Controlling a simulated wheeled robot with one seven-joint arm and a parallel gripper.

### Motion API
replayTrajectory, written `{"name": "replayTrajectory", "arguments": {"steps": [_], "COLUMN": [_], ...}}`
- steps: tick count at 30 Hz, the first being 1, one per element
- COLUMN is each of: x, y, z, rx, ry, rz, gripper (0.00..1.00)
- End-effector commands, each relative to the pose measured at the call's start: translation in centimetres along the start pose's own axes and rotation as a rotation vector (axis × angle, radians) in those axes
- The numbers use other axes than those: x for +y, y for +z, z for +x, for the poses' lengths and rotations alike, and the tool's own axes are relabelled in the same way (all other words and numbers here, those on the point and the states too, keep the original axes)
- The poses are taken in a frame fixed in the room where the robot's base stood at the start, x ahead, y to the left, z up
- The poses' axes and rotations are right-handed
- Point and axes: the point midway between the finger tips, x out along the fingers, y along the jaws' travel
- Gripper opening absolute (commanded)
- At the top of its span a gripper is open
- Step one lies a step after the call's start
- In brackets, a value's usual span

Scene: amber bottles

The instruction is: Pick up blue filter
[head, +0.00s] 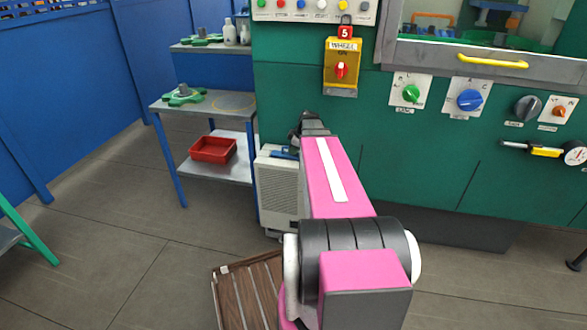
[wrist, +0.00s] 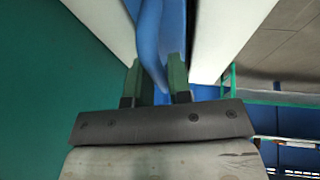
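The blue filter (wrist: 152,45) runs between two pale walls in the wrist view, and its near end lies between my fingers. My gripper (wrist: 157,75) has dark green fingertips set close together, one on each side of the blue filter, and looks shut on it. In the head view a small blue part of the filter (head: 285,153) shows at the top of a light grey cabinet (head: 278,190). My pink arm reaches over there and hides the fingertips and most of the filter.
The green machine panel (head: 300,95) with knobs stands right behind the cabinet. A grey two-shelf table (head: 215,108) with a red tray (head: 213,150) stands to the left. A slatted wooden pallet (head: 245,292) lies on the floor in front. The floor at left is open.

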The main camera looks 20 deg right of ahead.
Motion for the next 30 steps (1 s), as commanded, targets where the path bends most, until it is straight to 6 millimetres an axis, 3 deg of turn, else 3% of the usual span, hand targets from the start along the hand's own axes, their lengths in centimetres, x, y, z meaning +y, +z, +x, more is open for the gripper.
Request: {"name": "replayTrajectory", "arguments": {"steps": [8,10,23,30], "x": [0.0,0.0,0.0,-0.2], "y": [0.0,0.0,-0.2,-1.6], "z": [0.6,0.6,0.4,-0.9], "rx": [0.000,0.000,0.000,0.000], "ry": [0.001,0.001,0.001,0.002], "rz": [0.000,0.000,0.000,0.002], "gripper": [0.19,0.00,0.00,0.00]}}
